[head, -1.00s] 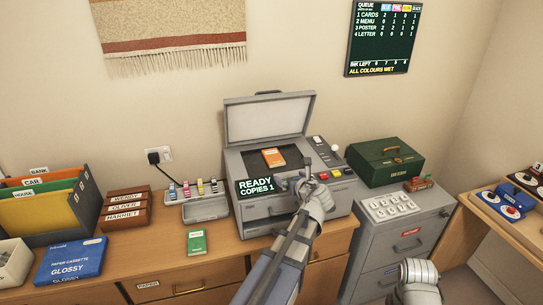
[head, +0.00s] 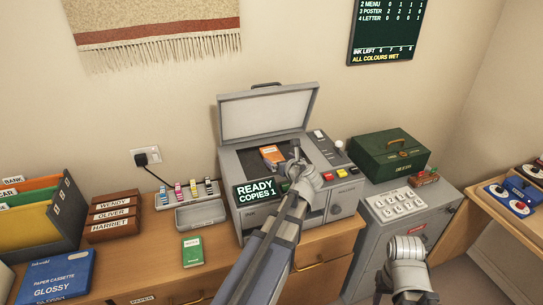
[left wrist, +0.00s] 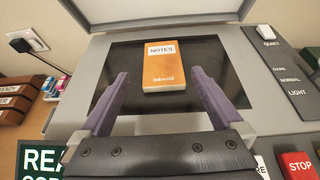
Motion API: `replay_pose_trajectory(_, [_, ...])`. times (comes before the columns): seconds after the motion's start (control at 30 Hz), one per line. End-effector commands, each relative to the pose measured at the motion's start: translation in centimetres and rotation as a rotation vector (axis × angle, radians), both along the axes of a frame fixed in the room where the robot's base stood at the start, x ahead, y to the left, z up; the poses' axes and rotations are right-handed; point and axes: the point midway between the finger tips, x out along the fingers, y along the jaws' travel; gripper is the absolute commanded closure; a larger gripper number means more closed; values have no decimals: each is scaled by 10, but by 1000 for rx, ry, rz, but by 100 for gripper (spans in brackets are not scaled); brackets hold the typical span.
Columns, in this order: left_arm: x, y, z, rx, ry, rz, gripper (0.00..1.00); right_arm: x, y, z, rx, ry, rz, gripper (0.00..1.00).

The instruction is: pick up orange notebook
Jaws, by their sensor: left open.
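The orange notebook (head: 271,154) lies on the dark glass of the copier (head: 249,208), under its raised lid. In the left wrist view the notebook (left wrist: 166,66) lies flat with a white "NOTES" label, just beyond my fingertips. My left gripper (head: 293,157) is over the front of the glass. Its two purple fingers (left wrist: 158,80) are spread apart, one toward each side of the notebook, and nothing is between them. In the head view my left gripper hides part of the glass and the notebook's right edge. My right arm shows at the bottom right, but its fingers cannot be made out.
The raised copier lid (head: 268,112) stands behind the glass. A green notebook (head: 193,251) lies on the desk left of the copier, near an ink tray (head: 200,214). A green cash box (head: 391,157) sits on the cabinet at right. A queue board (head: 386,30) hangs on the wall.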

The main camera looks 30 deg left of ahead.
Motion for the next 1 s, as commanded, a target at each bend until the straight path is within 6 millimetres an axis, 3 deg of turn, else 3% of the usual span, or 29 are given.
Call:
replay_pose_trajectory(0.2, [14,15,-11,-2,-1,2,0,0,0,-11,0,0,0,50])
replay_pose_trajectory(0.37, [15,17,-11,-1,0,1,0,0,0,-11,0,0,0,50])
replay_pose_trajectory(0.63, [35,35,-33,0,1,2,0,0,0,-33,0,0,0,50])
replay_pose_trajectory(0.8, [45,49,-36,0,0,1,0,0,0,-36,0,0,0,50])
replay_pose_trajectory(1.0, [44,49,-35,0,0,0,0,0,0,-35,0,0,0,50])
